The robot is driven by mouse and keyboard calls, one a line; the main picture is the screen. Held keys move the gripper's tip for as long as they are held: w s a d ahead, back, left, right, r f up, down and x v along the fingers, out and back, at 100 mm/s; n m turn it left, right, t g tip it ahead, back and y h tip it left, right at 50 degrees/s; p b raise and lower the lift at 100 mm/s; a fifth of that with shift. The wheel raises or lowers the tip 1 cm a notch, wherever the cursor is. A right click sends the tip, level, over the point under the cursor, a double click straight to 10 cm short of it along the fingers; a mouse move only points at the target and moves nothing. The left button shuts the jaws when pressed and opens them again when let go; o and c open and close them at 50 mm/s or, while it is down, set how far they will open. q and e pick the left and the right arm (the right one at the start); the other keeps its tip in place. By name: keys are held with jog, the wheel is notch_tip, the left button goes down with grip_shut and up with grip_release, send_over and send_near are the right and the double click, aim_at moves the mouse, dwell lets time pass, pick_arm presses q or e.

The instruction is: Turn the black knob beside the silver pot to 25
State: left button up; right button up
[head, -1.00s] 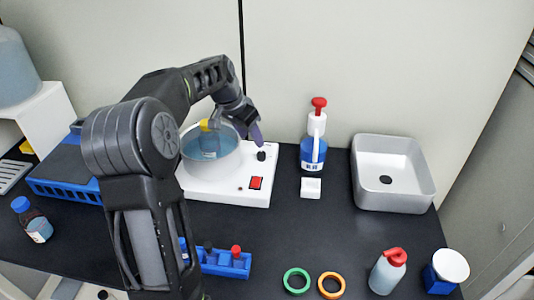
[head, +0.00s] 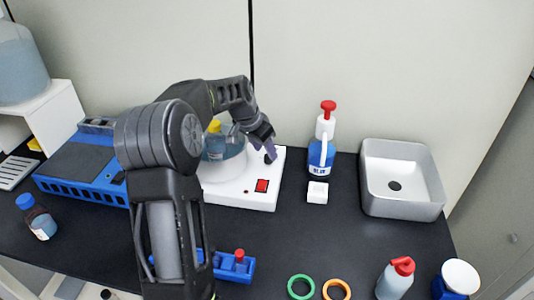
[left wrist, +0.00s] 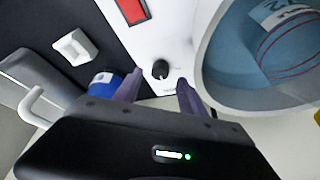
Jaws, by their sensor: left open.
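The black knob (left wrist: 160,69) sits on the white base unit (head: 238,199), beside the silver pot (left wrist: 207,62). In the head view the knob (head: 270,157) shows at my left gripper's tips. The pot holds blue liquid and a bottle (left wrist: 290,40) with a yellow cap; in the head view my arm hides part of the pot. My left gripper (left wrist: 158,88) is open, its two purple fingers on either side of the knob's line with a gap to it; I cannot tell contact. The dial marks are too small to read. My right gripper is not in view.
A red switch (head: 262,186) is on the base's front. A blue pump bottle (head: 321,160) and small white block (head: 317,192) stand to the right, then a grey sink (head: 370,205). Green (head: 301,288) and orange rings (head: 336,290) lie at the front. The middle counter is clear.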

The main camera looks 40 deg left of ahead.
aim_at(267, 157)
pick_arm(q)
jog(key=shift+x, duration=1.6)
jog(key=shift+c, duration=0.4)
grip_shut()
